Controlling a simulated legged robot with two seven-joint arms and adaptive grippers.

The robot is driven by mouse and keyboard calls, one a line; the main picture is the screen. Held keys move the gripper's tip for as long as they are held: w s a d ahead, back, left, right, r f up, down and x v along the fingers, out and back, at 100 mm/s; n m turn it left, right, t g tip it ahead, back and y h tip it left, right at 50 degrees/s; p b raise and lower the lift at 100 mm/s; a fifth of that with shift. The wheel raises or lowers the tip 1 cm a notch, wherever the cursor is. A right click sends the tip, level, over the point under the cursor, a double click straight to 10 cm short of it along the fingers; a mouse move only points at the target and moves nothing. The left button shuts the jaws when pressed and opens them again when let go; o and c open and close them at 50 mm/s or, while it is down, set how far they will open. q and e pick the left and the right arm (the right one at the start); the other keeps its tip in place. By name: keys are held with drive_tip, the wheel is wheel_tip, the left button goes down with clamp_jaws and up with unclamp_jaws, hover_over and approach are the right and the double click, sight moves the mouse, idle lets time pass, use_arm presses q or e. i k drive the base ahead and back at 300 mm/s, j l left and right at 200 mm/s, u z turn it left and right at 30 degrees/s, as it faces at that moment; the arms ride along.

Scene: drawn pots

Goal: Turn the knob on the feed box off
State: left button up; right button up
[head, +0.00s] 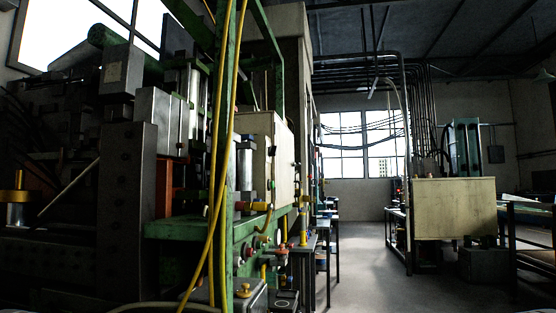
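Neither of my grippers shows in the head view. No label marks which unit is the feed box. A cream box (268,150) is mounted on the machine left of centre, with small coloured buttons on its right edge. Below it, a green machine panel (244,232) carries several small knobs and buttons, some red. The setting of any knob is too small to tell.
Yellow cables (221,140) hang in front of the machine. A large dark machine (126,190) fills the left. Workbenches (322,245) line the aisle. A clear floor (358,262) runs to the back windows. A cream cabinet (455,208) stands at the right.

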sight(272, 151)
drive_tip(key=l+u, duration=0.3)
drive_tip(key=l, duration=0.15)
drive_tip(key=i+l+u, duration=0.25)
drive_tip(key=u, duration=0.15)
drive_tip(key=i+l+u, duration=0.4)
drive_tip(key=k, duration=0.05)
